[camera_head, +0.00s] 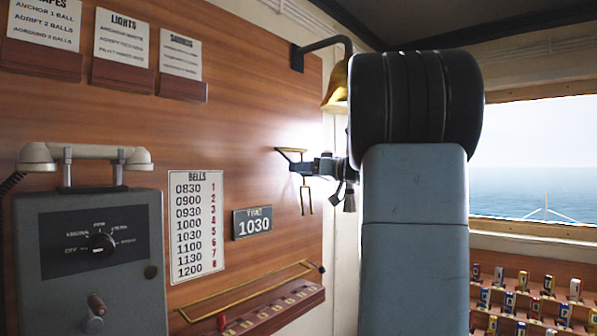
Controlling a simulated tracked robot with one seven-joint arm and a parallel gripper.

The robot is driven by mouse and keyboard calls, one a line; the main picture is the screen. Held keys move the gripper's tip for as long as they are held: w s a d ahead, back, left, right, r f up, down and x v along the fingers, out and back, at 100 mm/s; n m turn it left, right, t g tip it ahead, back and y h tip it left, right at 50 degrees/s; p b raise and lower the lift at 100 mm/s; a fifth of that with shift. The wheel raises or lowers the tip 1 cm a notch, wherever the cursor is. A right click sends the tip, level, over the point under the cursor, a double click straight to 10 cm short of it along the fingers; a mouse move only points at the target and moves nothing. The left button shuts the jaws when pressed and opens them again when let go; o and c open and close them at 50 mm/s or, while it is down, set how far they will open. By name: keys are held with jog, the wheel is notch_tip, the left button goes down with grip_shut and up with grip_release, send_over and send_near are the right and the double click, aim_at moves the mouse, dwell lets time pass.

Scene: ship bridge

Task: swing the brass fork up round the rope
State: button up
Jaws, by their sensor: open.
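The brass fork (307,200) hangs prongs down in front of the wooden panel, in the middle of the head view. A flat brass piece (291,151) sticks out above it to the left; I cannot tell if the two are joined. My gripper (304,167) is open, close to the top of the fork, and I cannot tell whether it touches it. The rope is mostly hidden by my arm; a greyish tassel (349,201), likely its lower end, hangs just right of my gripper. The brass bell (336,88) hangs above on a dark bracket, partly covered by my arm.
A grey telephone box (92,262) stands at left, below several sign cards. A bells chart (196,225) and a time plate (252,222) are on the panel. A brass rail (245,291) runs over a red ledge. A rack of small coloured items (535,300) is at lower right.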

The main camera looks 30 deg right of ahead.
jog(key=shift+x, duration=1)
jog(key=shift+c, duration=0.3)
grip_shut()
